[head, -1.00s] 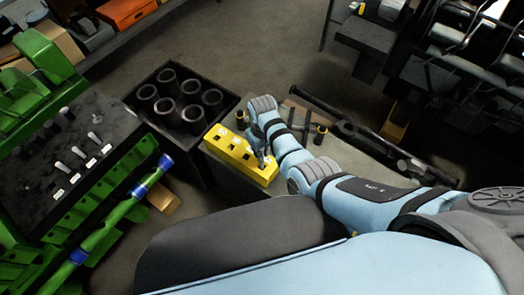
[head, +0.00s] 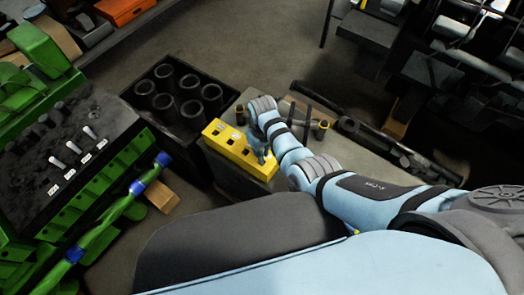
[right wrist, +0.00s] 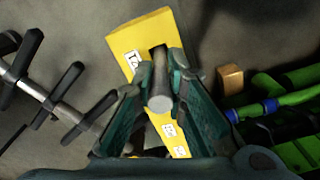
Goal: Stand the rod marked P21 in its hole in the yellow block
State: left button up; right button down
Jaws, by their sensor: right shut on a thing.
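The yellow block (head: 236,147) stands on a grey bench and has a row of dark holes with white labels on top. In the right wrist view the block (right wrist: 150,28) runs beneath my fingers, with a label that seems to read 21 beside a dark hole. My right gripper (right wrist: 161,92) is shut on a grey rod (right wrist: 160,98), whose round end faces the camera. The rod's far end points at that hole; I cannot tell whether it is inside. In the head view my right gripper (head: 261,150) is at the block's near right end. My left gripper is out of view.
A black crate of cylinder sleeves (head: 178,95) stands left of the block. A dark rack (head: 60,125) holds several labelled rods on the far left. Dark shafts and a tool lie on the bench behind my right arm. A small cardboard box (head: 161,195) sits below.

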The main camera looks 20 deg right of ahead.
jog(key=shift+f+b, duration=1.1)
jog(key=shift+f, duration=0.35)
jog(key=c, duration=1.5)
grip_release()
jog(key=shift+c, duration=0.2)
notch_tip(320, 180, up, 12)
jog(key=shift+r, duration=0.1)
